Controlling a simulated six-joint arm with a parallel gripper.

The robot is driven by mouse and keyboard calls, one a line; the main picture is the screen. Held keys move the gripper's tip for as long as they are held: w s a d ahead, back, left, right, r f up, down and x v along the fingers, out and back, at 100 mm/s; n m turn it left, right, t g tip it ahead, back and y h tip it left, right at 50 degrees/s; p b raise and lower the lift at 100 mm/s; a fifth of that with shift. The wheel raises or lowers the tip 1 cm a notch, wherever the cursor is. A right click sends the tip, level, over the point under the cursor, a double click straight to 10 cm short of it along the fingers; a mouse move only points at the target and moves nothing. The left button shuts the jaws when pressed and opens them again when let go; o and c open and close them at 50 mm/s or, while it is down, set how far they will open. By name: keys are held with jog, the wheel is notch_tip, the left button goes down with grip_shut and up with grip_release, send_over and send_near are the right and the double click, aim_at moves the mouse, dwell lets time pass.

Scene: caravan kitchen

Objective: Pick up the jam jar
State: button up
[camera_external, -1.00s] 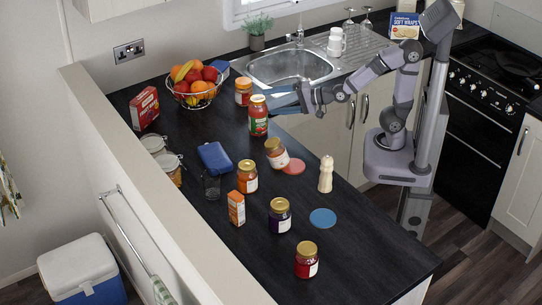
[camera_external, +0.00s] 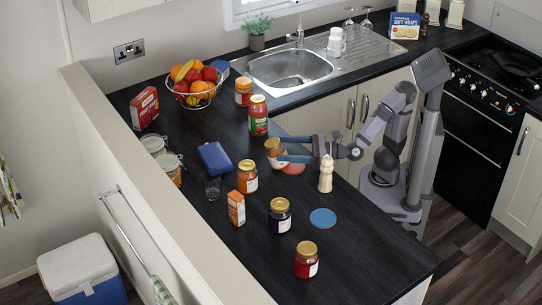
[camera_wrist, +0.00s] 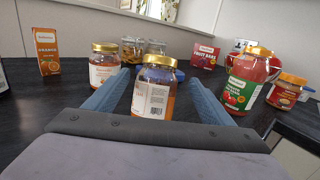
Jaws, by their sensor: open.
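Several gold-lidded jars stand on the dark counter, and I cannot tell by label which one is the jam jar. An amber jar (camera_external: 273,146) is at the middle of the counter. It also shows in the wrist view (camera_wrist: 154,97), upright between my two blue-grey fingers. My gripper (camera_external: 281,149) is open and low around this jar, one finger on each side. In the wrist view a gap shows at both sides, and the jar's lower part is hidden by the gripper body. An orange jar (camera_external: 247,178), a dark purple jar (camera_external: 280,217) and a red jar (camera_external: 306,262) stand nearer the front.
A pale pepper mill (camera_external: 325,175) stands close beside my gripper. A coral disc (camera_external: 293,169) lies near the amber jar and a blue disc (camera_external: 323,217) farther forward. A tall red jar (camera_external: 258,118) stands behind. An orange carton (camera_external: 236,208) and glass (camera_external: 212,188) are left. The front right counter is clear.

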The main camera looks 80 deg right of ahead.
aim_at(266, 144)
jog(key=shift+s+a+f, duration=0.1)
jog(key=shift+a+f, duration=0.1)
jog(key=shift+f, duration=0.7)
jog(key=shift+w+a, duration=0.2)
jog(key=shift+w, duration=1)
jog(key=shift+w+a, duration=0.15)
jog(key=shift+w, duration=1.05)
jog(key=shift+w+a, duration=0.2)
jog(key=shift+w, duration=1)
jog(key=shift+r, duration=0.1)
jog(key=c, duration=1.6)
jog(key=shift+o, duration=0.2)
jog(key=shift+r+p, duration=1)
jog(key=shift+r, duration=4.05)
notch_tip(266, 144, up, 23)
jog(key=p, duration=2.3)
